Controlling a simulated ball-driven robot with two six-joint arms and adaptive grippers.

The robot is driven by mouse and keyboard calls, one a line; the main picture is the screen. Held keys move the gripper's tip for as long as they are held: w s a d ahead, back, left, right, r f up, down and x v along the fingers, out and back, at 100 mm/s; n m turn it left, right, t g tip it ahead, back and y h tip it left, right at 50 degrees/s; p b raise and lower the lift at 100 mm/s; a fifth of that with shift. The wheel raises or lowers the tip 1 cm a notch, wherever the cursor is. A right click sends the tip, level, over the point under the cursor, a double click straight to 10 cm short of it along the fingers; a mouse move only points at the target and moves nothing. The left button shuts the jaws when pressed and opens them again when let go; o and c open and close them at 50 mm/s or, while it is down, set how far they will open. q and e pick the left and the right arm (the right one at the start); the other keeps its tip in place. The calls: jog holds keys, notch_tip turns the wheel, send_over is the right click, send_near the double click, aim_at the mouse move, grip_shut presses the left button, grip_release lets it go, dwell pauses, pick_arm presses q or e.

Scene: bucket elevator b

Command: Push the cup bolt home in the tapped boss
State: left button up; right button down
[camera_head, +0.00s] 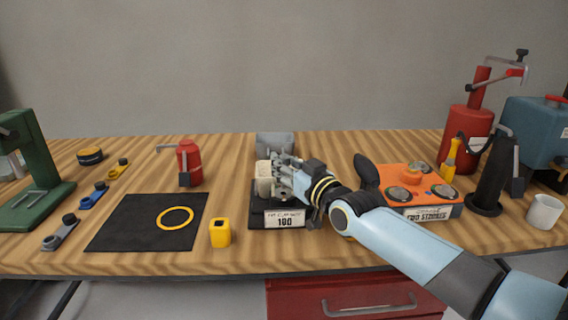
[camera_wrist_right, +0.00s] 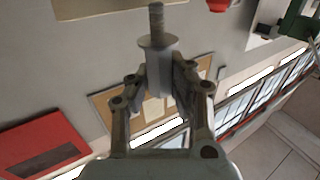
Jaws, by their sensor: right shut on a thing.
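My right gripper (camera_head: 283,168) reaches in from the right over a black stand (camera_head: 287,229) with a white label on its front. In the right wrist view, the right gripper (camera_wrist_right: 165,85) is shut on the cup bolt (camera_wrist_right: 157,42), a grey metal bolt with a wide flange and a threaded shank. The shank points away from the fingers to the picture's top edge. A pale round block (camera_head: 264,179) stands on the stand just left of the fingers. The tapped boss cannot be made out clearly, nor whether the bolt tip touches it. My left gripper is not in view.
A grey plate (camera_head: 275,146) stands behind the stand. A yellow block (camera_head: 220,233) and a black mat (camera_head: 122,226) with a yellow ring (camera_head: 175,218) lie left.

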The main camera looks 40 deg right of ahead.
jog(key=shift+f+b, duration=1.6)
jog(key=shift+f, duration=0.1)
jog(key=shift+r, duration=0.15)
jog(key=shift+r+p, duration=1.3)
jog(key=shift+p, duration=0.15)
jog(key=shift+b, duration=0.3)
jog(key=shift+f+b, duration=1.3)
jog(key=shift+f, duration=0.2)
dwell(0.7)
jog(key=c, duration=1.2)
grip_release()
jog(key=s, duration=1.2)
jog(key=shift+a, duration=0.15)
